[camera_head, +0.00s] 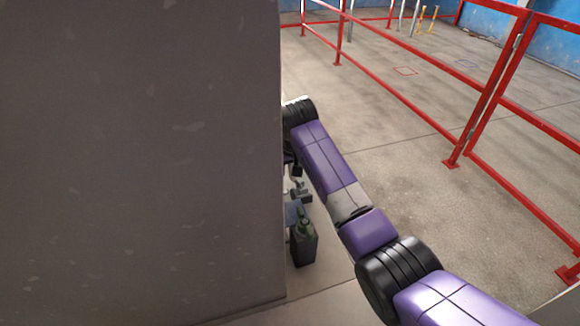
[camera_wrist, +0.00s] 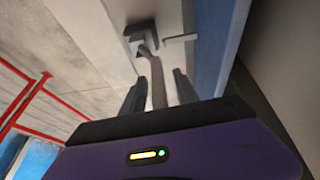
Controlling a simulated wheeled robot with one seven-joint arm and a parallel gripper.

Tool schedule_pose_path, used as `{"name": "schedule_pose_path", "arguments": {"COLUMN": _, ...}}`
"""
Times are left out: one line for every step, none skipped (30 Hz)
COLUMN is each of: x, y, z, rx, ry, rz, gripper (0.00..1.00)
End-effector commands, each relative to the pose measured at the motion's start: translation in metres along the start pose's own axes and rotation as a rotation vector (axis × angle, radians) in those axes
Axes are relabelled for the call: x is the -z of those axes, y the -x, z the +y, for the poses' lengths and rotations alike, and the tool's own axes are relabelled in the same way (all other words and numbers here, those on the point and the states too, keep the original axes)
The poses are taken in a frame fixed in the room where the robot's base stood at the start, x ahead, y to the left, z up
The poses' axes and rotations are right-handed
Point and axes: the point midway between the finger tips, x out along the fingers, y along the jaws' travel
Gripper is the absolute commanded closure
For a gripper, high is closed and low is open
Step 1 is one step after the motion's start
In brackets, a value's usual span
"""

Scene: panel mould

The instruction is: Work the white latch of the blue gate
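In the wrist view, a grey-brown lever (camera_wrist: 156,78) runs from a grey mount (camera_wrist: 141,40) on a pale upright face down between my fingers. My gripper (camera_wrist: 158,92) is open, one finger on each side of the lever, with a gap showing on both sides; I cannot tell whether its lower end touches anything. I cannot tell which of these parts is the latch. In the head view my gripper, the lever and the blue panel are hidden behind a large grey wall.
The grey wall (camera_head: 140,150) fills the left of the head view, and my arm reaches behind its edge. Red railings (camera_head: 470,135) cross the right side.

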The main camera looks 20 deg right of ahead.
Motion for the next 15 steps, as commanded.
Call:
{"name": "schedule_pose_path", "arguments": {"x": -0.0003, "y": -0.0029, "z": -0.0001, "rx": 0.000, "ry": 0.000, "rz": -0.002, "gripper": 0.64}}
{"name": "schedule_pose_path", "arguments": {"x": -0.0004, "y": -0.0041, "z": -0.0001, "rx": 0.000, "ry": 0.000, "rz": -0.002, "gripper": 0.64}}
{"name": "schedule_pose_path", "arguments": {"x": -0.0002, "y": -0.0052, "z": -0.0001, "rx": 0.000, "ry": 0.000, "rz": -0.001, "gripper": 0.64}}
{"name": "schedule_pose_path", "arguments": {"x": -0.0002, "y": -0.0058, "z": -0.0001, "rx": 0.000, "ry": 0.000, "rz": 0.000, "gripper": 0.64}}
{"name": "schedule_pose_path", "arguments": {"x": -0.0001, "y": -0.0061, "z": -0.0002, "rx": 0.000, "ry": 0.000, "rz": 0.000, "gripper": 0.64}}
{"name": "schedule_pose_path", "arguments": {"x": 0.0000, "y": -0.0064, "z": -0.0002, "rx": 0.000, "ry": 0.000, "rz": 0.001, "gripper": 0.64}}
{"name": "schedule_pose_path", "arguments": {"x": 0.0000, "y": -0.0064, "z": -0.0002, "rx": 0.000, "ry": 0.000, "rz": 0.001, "gripper": 0.64}}
{"name": "schedule_pose_path", "arguments": {"x": 0.0000, "y": -0.0064, "z": -0.0002, "rx": 0.000, "ry": 0.000, "rz": 0.001, "gripper": 0.64}}
{"name": "schedule_pose_path", "arguments": {"x": -0.0001, "y": -0.0063, "z": -0.0002, "rx": 0.000, "ry": 0.000, "rz": 0.001, "gripper": 0.64}}
{"name": "schedule_pose_path", "arguments": {"x": -0.0001, "y": -0.0063, "z": -0.0002, "rx": 0.000, "ry": 0.000, "rz": 0.000, "gripper": 0.64}}
{"name": "schedule_pose_path", "arguments": {"x": -0.0001, "y": -0.0063, "z": -0.0002, "rx": 0.000, "ry": 0.000, "rz": 0.000, "gripper": 0.64}}
{"name": "schedule_pose_path", "arguments": {"x": -0.0001, "y": -0.0062, "z": -0.0001, "rx": 0.000, "ry": 0.000, "rz": 0.000, "gripper": 0.72}}
{"name": "schedule_pose_path", "arguments": {"x": -0.0001, "y": -0.0062, "z": -0.0001, "rx": 0.000, "ry": 0.000, "rz": 0.000, "gripper": 0.77}}
{"name": "schedule_pose_path", "arguments": {"x": -0.0001, "y": -0.0062, "z": -0.0001, "rx": 0.000, "ry": 0.000, "rz": 0.000, "gripper": 0.83}}
{"name": "schedule_pose_path", "arguments": {"x": -0.0001, "y": -0.0062, "z": -0.0001, "rx": 0.000, "ry": 0.000, "rz": 0.000, "gripper": 0.91}}
